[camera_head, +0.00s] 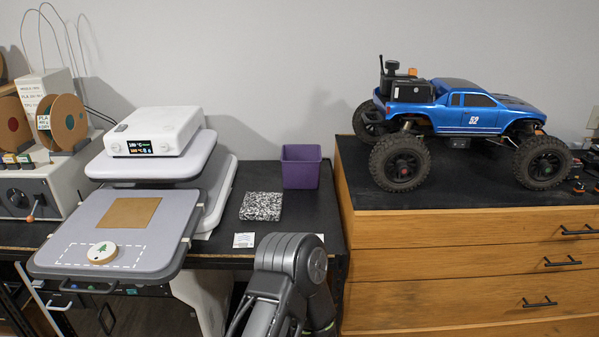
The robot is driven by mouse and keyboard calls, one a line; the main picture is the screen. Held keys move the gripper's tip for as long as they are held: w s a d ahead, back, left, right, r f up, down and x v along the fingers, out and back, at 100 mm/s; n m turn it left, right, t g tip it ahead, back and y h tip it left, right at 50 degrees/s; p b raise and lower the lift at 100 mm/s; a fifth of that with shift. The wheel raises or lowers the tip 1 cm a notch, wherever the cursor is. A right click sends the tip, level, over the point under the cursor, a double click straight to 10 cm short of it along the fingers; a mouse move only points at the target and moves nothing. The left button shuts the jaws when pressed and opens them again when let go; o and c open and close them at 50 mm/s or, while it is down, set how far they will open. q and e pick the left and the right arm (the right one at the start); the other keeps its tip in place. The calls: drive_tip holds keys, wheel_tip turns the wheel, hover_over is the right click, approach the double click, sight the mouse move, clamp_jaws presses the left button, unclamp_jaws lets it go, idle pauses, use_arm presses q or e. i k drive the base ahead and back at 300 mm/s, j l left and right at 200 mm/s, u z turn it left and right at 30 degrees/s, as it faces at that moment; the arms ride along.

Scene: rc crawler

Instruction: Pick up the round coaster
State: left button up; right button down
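The round coaster (102,253) is a small pale disc with a light brown edge and a green tree print. It lies flat on the grey lower plate (60,236) of the heat press at the left, inside a white dashed outline. A square tan sheet (131,212) lies behind it on the same plate. Nothing touches the coaster from above, and its top is in full view. One of my dark grey arm links rises from the bottom middle, well to the right of the coaster. Neither gripper shows in this view.
The heat press's upper part (153,132) overhangs the back of the plate. A purple bin (301,167) and a speckled black-and-white block (262,207) stand on the black table to the right. A blue toy truck (460,108) sits on a wooden drawer cabinet (440,241). Filament spools (62,122) stand far left.

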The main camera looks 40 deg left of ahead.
sight(103, 253)
drive_tip(key=u, duration=2.5)
